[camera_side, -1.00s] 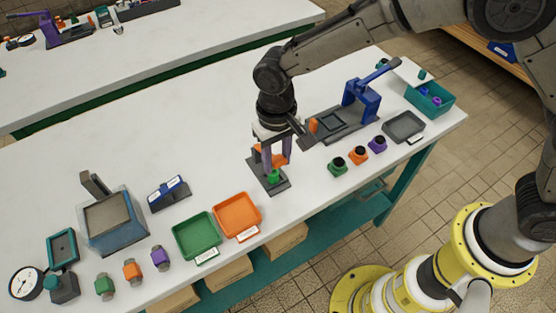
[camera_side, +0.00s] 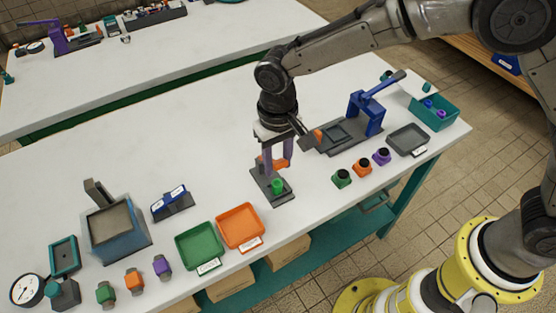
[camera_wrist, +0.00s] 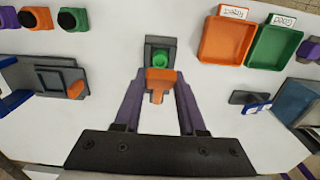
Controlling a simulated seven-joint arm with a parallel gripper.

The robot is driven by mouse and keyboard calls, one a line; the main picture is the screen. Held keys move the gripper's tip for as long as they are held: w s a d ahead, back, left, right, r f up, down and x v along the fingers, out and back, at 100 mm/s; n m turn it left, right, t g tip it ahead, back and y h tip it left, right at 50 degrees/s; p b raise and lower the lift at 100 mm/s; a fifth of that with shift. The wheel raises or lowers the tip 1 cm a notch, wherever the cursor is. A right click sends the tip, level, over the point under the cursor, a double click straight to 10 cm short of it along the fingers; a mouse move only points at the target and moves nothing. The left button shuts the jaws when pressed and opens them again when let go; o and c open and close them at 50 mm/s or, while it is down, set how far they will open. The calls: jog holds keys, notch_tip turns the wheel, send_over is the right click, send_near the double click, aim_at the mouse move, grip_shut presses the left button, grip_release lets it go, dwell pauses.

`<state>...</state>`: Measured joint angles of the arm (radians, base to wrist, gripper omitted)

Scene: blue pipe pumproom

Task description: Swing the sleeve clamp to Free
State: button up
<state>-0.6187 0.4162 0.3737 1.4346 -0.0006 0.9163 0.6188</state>
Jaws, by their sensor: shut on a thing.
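The sleeve clamp stands on a small dark base (camera_side: 273,194) near the middle of the bench. It has an orange part (camera_wrist: 159,75) and a green cylinder (camera_side: 277,186) in front of it, which also shows in the wrist view (camera_wrist: 160,60). My gripper (camera_side: 275,165) points down over the clamp. Its two purple fingers are shut on the orange part, one on each side, as the wrist view shows at my gripper (camera_wrist: 159,80). The fingers partly hide the orange part in the side view. No readable Free mark shows.
To the right stand a blue lever press (camera_side: 366,112), a grey tray (camera_side: 408,139) and a teal bin (camera_side: 434,112). Green, orange and purple blocks (camera_side: 362,168) line the front edge. Green (camera_side: 199,246) and orange (camera_side: 240,227) trays lie left of the clamp.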

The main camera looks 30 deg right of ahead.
jog(key=shift+w+r, duration=0.2)
jog(key=shift+w+a+r, duration=0.1)
jog(key=shift+w+r, duration=0.1)
jog(key=shift+w, duration=0.1)
jog(key=shift+w+r, duration=0.1)
jog(key=shift+w, duration=0.1)
jog(key=shift+w+r, duration=0.15)
jog(key=shift+w, duration=0.15)
jog(key=shift+w+r, duration=0.45)
jog(key=shift+w, duration=0.15)
jog(key=o, duration=1.5)
jog(key=shift+s+f, duration=0.1)
jog(key=shift+c, duration=0.2)
